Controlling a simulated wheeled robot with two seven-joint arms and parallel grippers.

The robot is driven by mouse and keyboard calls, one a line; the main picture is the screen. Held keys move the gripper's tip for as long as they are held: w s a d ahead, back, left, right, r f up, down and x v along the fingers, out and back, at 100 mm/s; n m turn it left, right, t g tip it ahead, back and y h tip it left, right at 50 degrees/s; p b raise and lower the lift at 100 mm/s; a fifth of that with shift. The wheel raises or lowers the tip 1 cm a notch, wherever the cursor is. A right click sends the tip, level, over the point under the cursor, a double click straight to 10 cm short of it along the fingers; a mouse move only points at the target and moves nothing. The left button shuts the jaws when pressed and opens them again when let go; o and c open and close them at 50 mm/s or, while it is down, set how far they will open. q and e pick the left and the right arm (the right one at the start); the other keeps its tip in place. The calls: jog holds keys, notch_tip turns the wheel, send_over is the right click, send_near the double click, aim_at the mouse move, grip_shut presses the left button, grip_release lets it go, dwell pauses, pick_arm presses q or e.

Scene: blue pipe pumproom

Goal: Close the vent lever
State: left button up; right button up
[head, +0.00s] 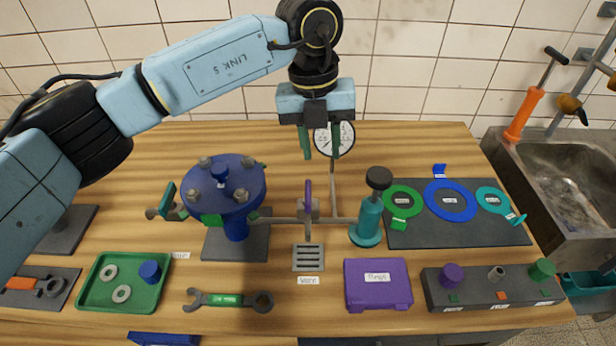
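An upright purple lever (308,194) stands on a small grey valve body (308,211) in the pipe, between the blue flanged vessel (237,192) and the teal hand pump (369,219). My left gripper (320,156) points down above and behind the lever. Its two green fingers are apart with nothing between them, and it does not appear to touch the lever. My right gripper is out of view.
A round gauge (340,138) stands close behind the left gripper's fingers. A dark mat with coloured rings (460,229) lies right. A purple box (377,285), a green wrench (228,300) and a green tray (99,299) line the front. The table's back left is clear.

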aim_at(308, 192)
pick_arm(q)
jog(key=shift+n+t+y, duration=0.3)
jog(key=shift+y, duration=0.3)
jog(key=f, duration=0.4)
jog(key=a+f, duration=0.1)
jog(key=f, duration=0.3)
jog(key=w+a+f+p, duration=0.1)
jog(key=f, duration=0.3)
jog(key=shift+w+f, duration=0.1)
jog(key=shift+f, duration=0.1)
grip_shut()
